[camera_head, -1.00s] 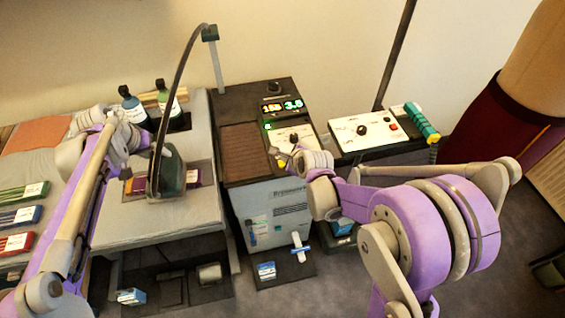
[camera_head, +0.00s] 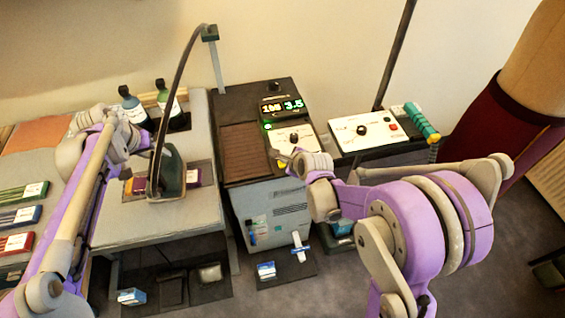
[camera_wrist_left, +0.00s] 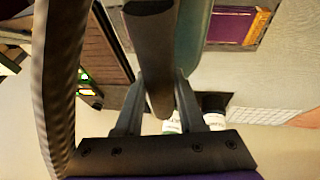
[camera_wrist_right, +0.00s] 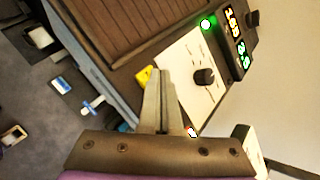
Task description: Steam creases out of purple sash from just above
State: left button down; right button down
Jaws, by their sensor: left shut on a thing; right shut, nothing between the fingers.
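The steam iron (camera_head: 171,178), dark green, is over the purple sash (camera_head: 194,177) on the grey padded board. The sash also shows in the left wrist view (camera_wrist_left: 238,25). My left gripper (camera_head: 146,142) is shut on the iron's dark handle (camera_wrist_left: 160,60). My right gripper (camera_wrist_right: 163,110) is shut and empty close to the steam station's panel, near its black dial (camera_wrist_right: 204,76). The station (camera_head: 277,208) shows a lit display (camera_head: 283,106) and a green light.
A hose (camera_head: 167,85) arches from a post (camera_head: 216,65) to the iron. Two bottles (camera_head: 130,103) stand behind the board. Folded coloured cloths (camera_head: 17,217) lie at left.

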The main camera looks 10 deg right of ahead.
jog(key=shift+f, duration=0.45)
dwell(2.0)
jog(key=shift+r, duration=0.1)
dwell(1.4)
jog(key=shift+r, duration=0.8)
jog(key=shift+r, duration=0.1)
jog(key=shift+r, duration=2.4)
pick_arm(q)
jog(key=shift+r, duration=0.15)
